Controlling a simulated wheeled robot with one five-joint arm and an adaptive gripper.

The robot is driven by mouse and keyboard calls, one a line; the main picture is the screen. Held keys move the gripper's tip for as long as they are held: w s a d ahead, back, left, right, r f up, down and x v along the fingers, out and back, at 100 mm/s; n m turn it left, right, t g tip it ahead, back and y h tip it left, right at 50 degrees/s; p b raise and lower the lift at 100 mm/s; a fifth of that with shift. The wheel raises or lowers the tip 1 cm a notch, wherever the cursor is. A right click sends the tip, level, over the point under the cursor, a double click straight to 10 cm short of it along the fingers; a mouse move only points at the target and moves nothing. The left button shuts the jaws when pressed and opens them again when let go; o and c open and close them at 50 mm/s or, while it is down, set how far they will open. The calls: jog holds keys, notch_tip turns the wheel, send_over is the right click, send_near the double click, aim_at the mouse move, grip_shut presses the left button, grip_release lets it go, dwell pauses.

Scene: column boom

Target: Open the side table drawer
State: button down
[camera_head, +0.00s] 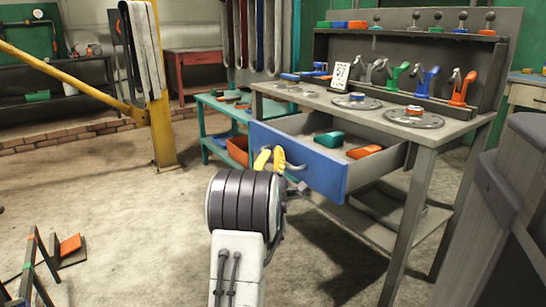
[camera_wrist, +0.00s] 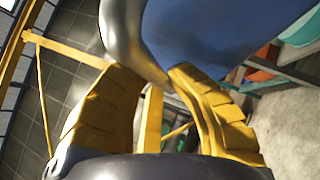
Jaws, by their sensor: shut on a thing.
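The side table (camera_head: 440,140) stands at the right, with a grey top. Its drawer, with a blue front (camera_head: 318,172), is pulled out toward me, and its inside shows. A grey curved handle (camera_head: 294,181) is on the drawer front. My gripper (camera_head: 268,158), with yellow fingers, is at the left part of this front. In the wrist view, my gripper (camera_wrist: 152,76) is shut on the metal handle (camera_wrist: 124,35), which passes between the fingertips. The blue drawer front (camera_wrist: 205,30) fills the upper middle there. The exact contact points are partly hidden.
A green item (camera_head: 329,139) and an orange item (camera_head: 364,152) lie inside the drawer. A teal bench (camera_head: 213,101) stands left of the table. A yellow post (camera_head: 163,130) is at the left. A grey structure (camera_head: 520,190) is close at the right. Open floor lies to the left.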

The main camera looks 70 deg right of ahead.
jog(key=shift+r, duration=0.1)
jog(key=c, duration=1.4)
grip_release()
jog(key=shift+a, duration=0.1)
jog(key=v, duration=1.2)
